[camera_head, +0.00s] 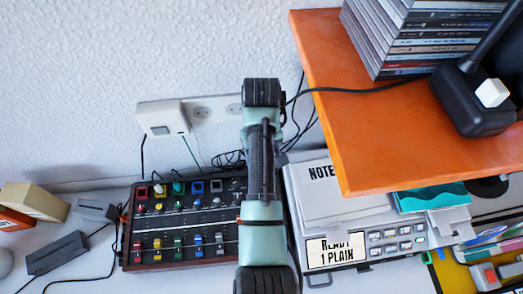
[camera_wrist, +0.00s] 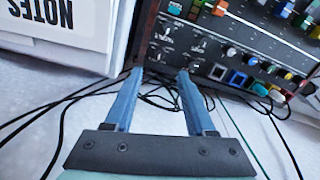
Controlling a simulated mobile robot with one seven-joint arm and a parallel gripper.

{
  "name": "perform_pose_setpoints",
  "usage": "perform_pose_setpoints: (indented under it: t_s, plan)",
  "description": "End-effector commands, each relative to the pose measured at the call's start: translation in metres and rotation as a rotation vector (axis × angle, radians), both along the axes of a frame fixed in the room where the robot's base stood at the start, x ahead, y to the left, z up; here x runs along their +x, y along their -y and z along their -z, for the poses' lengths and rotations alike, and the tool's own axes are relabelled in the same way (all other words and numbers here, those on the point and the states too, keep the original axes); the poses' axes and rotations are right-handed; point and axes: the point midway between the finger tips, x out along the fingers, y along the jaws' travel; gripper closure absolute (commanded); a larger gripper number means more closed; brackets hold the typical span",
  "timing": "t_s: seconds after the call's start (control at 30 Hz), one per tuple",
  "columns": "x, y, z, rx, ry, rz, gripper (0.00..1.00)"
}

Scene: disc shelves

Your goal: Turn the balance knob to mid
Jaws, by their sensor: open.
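The mixer (camera_head: 190,222) is a dark panel with coloured knobs and sliders, lying left of my arm in the head view. In the wrist view the mixer (camera_wrist: 240,38) fills the upper right, upside down, with small knobs and white labels too small to read. I cannot tell which knob is the balance knob. My gripper (camera_wrist: 160,73) is open and empty, its two blue fingers apart at the edge of the panel. No contact with a knob is visible. In the head view my arm hides the gripper.
A box marked NOTES (camera_wrist: 60,30) stands left of the fingers. Loose black cables (camera_wrist: 85,95) run below them. An orange shelf (camera_head: 350,150) with stacked discs (camera_head: 400,45) overhangs at the right. A wall socket (camera_head: 205,110) is behind the mixer. A label device (camera_head: 370,240) sits right.

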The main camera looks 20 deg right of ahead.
Motion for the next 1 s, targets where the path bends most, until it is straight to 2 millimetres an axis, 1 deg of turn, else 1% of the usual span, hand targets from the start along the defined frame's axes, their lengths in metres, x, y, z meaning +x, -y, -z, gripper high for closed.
perform_pose_setpoints:
  t_s: [0.03, 0.1, 0.2, 0.3, 1.0]
  plan:
    - [0.0, 0.0, -0.009, -0.001, 0.003, 0.0, 0.44]
    - [0.0, 0.0, -0.019, -0.001, 0.002, 0.0, 0.44]
    - [0.0, 0.0, -0.029, -0.001, 0.001, 0.0, 0.44]
    - [0.0, 0.0, -0.034, 0.0, 0.0, 0.0, 0.44]
    - [-0.001, 0.0, -0.034, 0.0, -0.002, 0.0, 0.44]
